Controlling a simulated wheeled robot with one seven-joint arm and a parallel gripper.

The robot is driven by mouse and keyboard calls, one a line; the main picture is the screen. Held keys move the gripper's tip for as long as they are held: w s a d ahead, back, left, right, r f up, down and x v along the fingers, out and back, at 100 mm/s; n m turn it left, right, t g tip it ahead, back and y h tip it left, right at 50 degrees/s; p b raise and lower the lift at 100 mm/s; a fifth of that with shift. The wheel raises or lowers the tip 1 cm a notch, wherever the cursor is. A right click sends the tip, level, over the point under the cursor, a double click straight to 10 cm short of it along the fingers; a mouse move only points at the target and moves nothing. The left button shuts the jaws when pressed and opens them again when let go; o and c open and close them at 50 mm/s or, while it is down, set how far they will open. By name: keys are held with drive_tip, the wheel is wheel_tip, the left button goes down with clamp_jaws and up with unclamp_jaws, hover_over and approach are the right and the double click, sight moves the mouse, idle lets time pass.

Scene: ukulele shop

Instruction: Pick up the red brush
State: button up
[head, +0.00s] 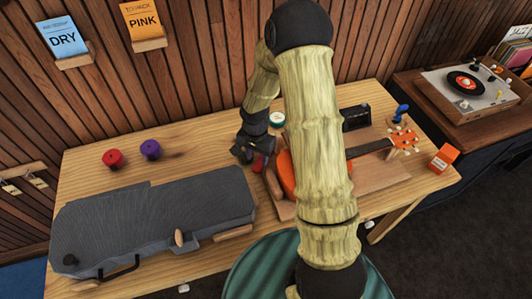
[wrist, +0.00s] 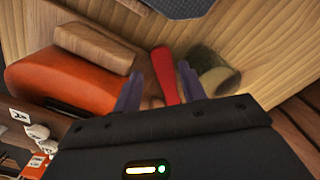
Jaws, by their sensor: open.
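The red brush (wrist: 164,72) shows in the wrist view as a red handle over the wooden table, and its lower end is hidden by my gripper's body. My gripper (wrist: 159,77) is open, with one finger on each side of the red handle. I cannot tell whether either finger touches it. In the head view, my gripper (head: 246,152) points down at the table, left of the orange ukulele. A bit of red (head: 258,164) shows beside it there, mostly covered by my gripper.
The orange ukulele (wrist: 60,82) and a wooden block (wrist: 93,47) lie close by. A dull green cylinder (wrist: 219,79) stands at the other side. A grey case (head: 150,222) covers the table's front left. Red (head: 113,158) and purple (head: 150,149) spools stand behind it.

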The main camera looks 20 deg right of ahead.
sight(257, 166)
drive_tip(key=shift+f, duration=0.1)
drive_tip(key=shift+w+f+p, duration=0.2)
drive_tip(key=shift+f+p, duration=0.4)
drive_tip(key=shift+f, duration=1.95)
drive_tip(key=c, duration=0.8)
drive_tip(key=shift+r, duration=0.2)
wheel_tip(257, 166, up, 18)
drive_tip(key=shift+f+b, duration=0.15)
drive_tip(key=shift+b, duration=0.65)
